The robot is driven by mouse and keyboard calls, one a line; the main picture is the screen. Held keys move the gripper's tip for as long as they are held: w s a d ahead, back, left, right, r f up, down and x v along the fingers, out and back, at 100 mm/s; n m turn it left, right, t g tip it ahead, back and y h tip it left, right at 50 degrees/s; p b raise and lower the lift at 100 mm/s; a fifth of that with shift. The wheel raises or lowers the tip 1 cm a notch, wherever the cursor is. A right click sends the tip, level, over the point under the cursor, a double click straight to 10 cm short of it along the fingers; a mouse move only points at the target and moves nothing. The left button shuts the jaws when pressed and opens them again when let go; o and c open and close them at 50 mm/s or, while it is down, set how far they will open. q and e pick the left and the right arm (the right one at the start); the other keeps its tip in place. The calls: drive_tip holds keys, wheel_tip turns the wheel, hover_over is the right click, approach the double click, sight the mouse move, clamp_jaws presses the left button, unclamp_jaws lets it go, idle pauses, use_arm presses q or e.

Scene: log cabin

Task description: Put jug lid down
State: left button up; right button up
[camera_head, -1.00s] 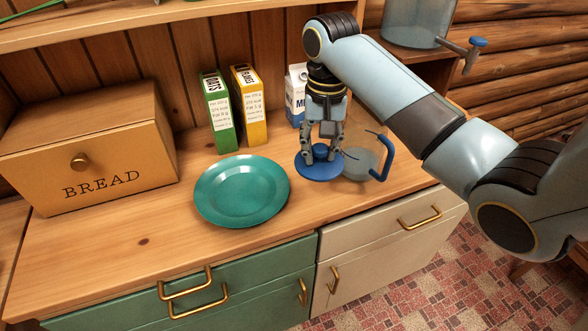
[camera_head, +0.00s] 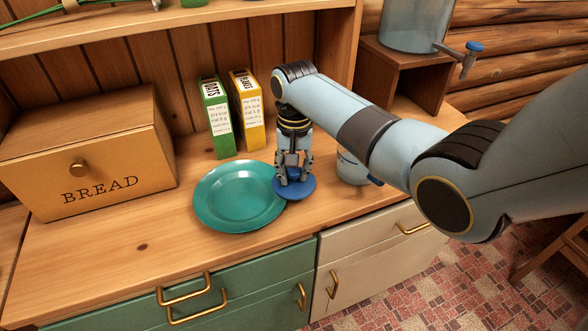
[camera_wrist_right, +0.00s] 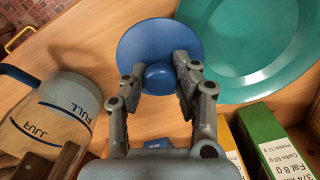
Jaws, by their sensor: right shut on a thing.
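The jug lid (camera_head: 295,194) is a round blue disc with a knob on top. My right gripper (camera_head: 293,174) points down and is shut on its knob; the right wrist view shows the lid (camera_wrist_right: 145,42) with the fingers (camera_wrist_right: 160,77) on either side of the knob. My left gripper is out of view.
A teal plate (camera_head: 238,195) lies on the wooden counter (camera_head: 130,235), close left of the lid. A green oats box (camera_head: 217,120) and a yellow box (camera_head: 248,112) stand behind. A bread box (camera_head: 95,170) is at left. Bare counter lies in front of the lid.

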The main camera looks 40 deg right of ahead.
sight(295, 170)
drive_tip(key=shift+f, duration=0.55)
drive_tip(key=o, duration=0.9)
drive_tip(key=shift+o, duration=0.2)
wheel_tip(295, 170, up, 13)
drive_tip(key=shift+r, duration=0.15)
